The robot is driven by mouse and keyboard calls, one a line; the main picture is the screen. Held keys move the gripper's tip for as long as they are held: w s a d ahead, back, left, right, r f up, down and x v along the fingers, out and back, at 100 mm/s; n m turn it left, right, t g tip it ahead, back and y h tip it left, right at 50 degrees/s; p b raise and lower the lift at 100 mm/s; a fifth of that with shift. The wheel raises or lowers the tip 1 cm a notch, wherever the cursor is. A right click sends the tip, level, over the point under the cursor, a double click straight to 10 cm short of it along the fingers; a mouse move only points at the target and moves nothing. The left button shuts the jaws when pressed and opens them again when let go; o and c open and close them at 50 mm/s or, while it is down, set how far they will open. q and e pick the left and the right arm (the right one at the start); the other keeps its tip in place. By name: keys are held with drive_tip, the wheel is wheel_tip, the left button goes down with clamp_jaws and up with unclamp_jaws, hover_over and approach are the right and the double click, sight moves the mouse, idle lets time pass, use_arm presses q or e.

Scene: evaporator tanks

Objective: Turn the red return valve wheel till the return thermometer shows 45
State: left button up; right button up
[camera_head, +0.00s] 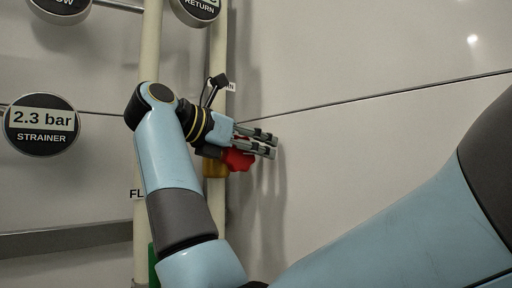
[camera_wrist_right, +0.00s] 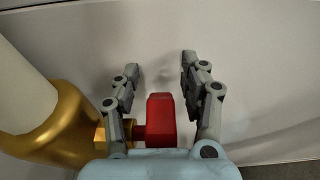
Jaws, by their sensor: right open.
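The red valve wheel (camera_head: 238,160) sits on a brass fitting (camera_head: 215,167) on the right-hand pipe in the head view. My right gripper (camera_head: 272,145) is at the wheel and hides part of it. In the right wrist view the red wheel (camera_wrist_right: 161,119) shows between the two open fingers of my right gripper (camera_wrist_right: 160,68). The left finger is close to the wheel's stem; I cannot tell whether it touches. The return gauge (camera_head: 199,8) is cut off by the top edge, so its reading cannot be made out. My left gripper is not in view.
A strainer gauge (camera_head: 41,125) reading 2.3 bar and a cut-off flow gauge (camera_head: 62,8) are at the left. A second pale pipe (camera_head: 150,50) runs upright beside the return pipe (camera_head: 218,60). The wall to the right is bare.

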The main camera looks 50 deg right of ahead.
drive_tip(key=v, duration=0.7)
drive_tip(key=shift+w+a+r, duration=0.1)
drive_tip(key=shift+a+r, duration=0.05)
drive_tip(key=shift+a, duration=0.1)
idle(0.3)
